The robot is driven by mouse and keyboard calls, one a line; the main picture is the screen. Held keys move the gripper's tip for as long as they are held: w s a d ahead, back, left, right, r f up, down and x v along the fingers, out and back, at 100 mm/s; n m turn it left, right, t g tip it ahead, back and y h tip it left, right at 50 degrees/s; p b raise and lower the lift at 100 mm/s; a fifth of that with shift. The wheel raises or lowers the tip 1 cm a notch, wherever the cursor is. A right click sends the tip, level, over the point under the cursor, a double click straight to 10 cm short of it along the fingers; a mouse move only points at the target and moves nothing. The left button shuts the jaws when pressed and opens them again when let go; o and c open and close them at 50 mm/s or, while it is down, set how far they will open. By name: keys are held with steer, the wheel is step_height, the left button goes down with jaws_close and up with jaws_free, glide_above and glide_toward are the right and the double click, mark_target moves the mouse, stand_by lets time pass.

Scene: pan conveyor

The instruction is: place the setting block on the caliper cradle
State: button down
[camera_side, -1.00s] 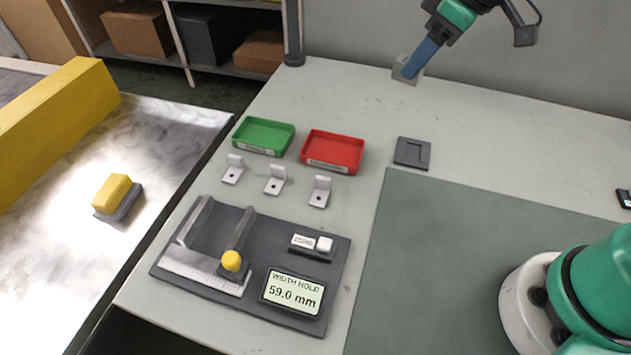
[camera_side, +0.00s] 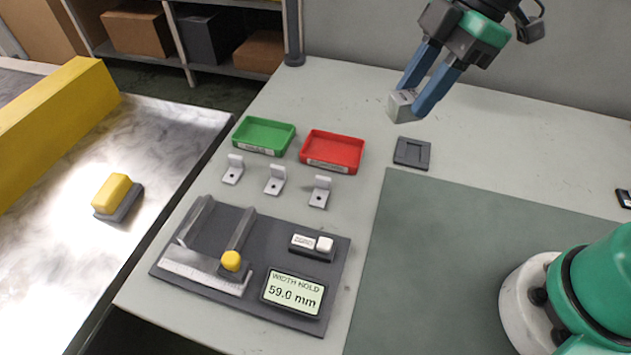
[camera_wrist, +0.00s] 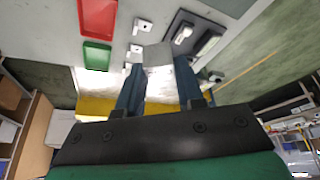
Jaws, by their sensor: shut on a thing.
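The setting block (camera_side: 401,106) is a small light grey block held in the air above the back of the table. My gripper (camera_side: 412,101) is shut on it with its blue fingers at either side. In the wrist view the block (camera_wrist: 157,56) shows between the fingertips of my gripper (camera_wrist: 158,72). The caliper cradle (camera_side: 215,262) is on the dark gauge plate at front left, with two upright jaws, a ruler scale and a yellow knob. No part stands between its jaws. The block is well behind and to the right of the cradle.
A display (camera_side: 292,292) reads 59.0 mm. Green (camera_side: 264,135) and red (camera_side: 332,151) trays and several small metal brackets lie behind the gauge. A dark square holder (camera_side: 412,153) lies below the block. A yellow-topped part (camera_side: 112,193) rests on the conveyor at left.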

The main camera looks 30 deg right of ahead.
steer(key=s+a+r+n+g+h, duration=0.2)
steer(key=s+a+n+g, duration=0.2)
steer(key=s+n, duration=0.6)
steer(key=n+g, duration=0.1)
steer(key=n, duration=0.4)
steer(key=shift+s+a+r+n+h, duration=0.2)
steer(key=shift+n+h, duration=0.1)
steer(key=shift+n, duration=0.1)
steer(key=shift+w, duration=0.1)
step_height(320, 180, down, 20)
steer(key=shift+r, duration=0.2)
steer(key=c, duration=0.5)
jaws_free()
steer(key=shift+c, duration=0.2)
